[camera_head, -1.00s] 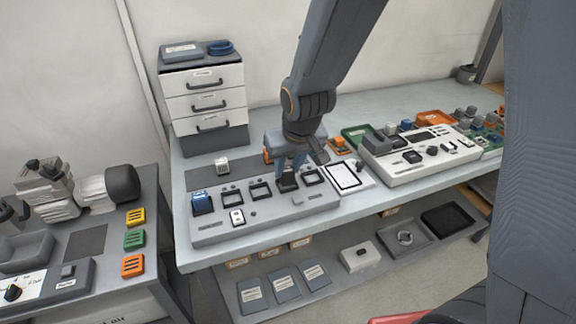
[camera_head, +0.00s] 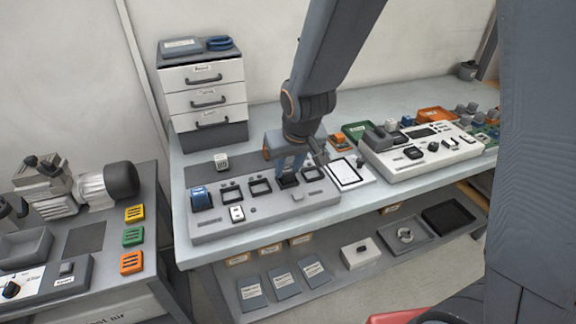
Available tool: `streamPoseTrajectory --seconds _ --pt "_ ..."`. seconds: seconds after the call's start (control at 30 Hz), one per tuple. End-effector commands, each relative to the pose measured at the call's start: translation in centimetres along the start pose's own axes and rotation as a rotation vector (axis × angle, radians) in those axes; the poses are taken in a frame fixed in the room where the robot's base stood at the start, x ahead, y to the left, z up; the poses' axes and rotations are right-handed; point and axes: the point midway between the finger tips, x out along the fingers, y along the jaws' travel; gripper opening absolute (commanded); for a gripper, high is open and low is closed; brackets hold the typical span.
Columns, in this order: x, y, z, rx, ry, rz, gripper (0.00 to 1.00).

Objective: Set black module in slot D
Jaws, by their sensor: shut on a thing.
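The black module (camera_head: 289,181) is at the third slot from the left among the small framed openings, on the grey slotted panel (camera_head: 262,222). My gripper (camera_head: 290,168) is shut on it from above, its blue-grey fingers on the module's top. I cannot tell how deep the module sits in the slot. A blue module (camera_head: 201,198) stands at the panel's left end. Slot letters are too small to read.
A drawer unit (camera_head: 204,103) stands at the back left. Colored parts and trays fill the bench's right end. The lower shelf holds several booklets.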

Motion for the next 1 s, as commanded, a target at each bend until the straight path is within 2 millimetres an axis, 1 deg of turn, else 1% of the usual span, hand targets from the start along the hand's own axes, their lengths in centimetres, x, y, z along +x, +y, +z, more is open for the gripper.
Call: streamPoseTrajectory --seconds 0.2,0.23,0.33,0.53,0.57,0.6,0.63,0.9,1.0 --pt "0.1 0.0 0.04 0.0 0.0 0.0 0.05" --pt "0.1 0.0 0.04 0.0 0.0 0.0 0.33" --pt "0.1 -0.01 0.04 0.0 0.0 0.0 0.49" --pt "0.09 -0.01 0.03 0.0 0.0 0.0 0.49" --pt "0.1 -0.01 0.04 0.0 0.0 0.0 0.53" --pt "0.1 -0.01 0.04 0.0 0.0 0.0 0.59" --pt "0.1 -0.01 0.04 0.0 0.0 0.0 0.62" --pt "0.06 0.0 0.02 0.001 0.0 0.0 0.62" --pt "-0.27 -0.01 -0.1 0.001 0.0 0.0 0.62"
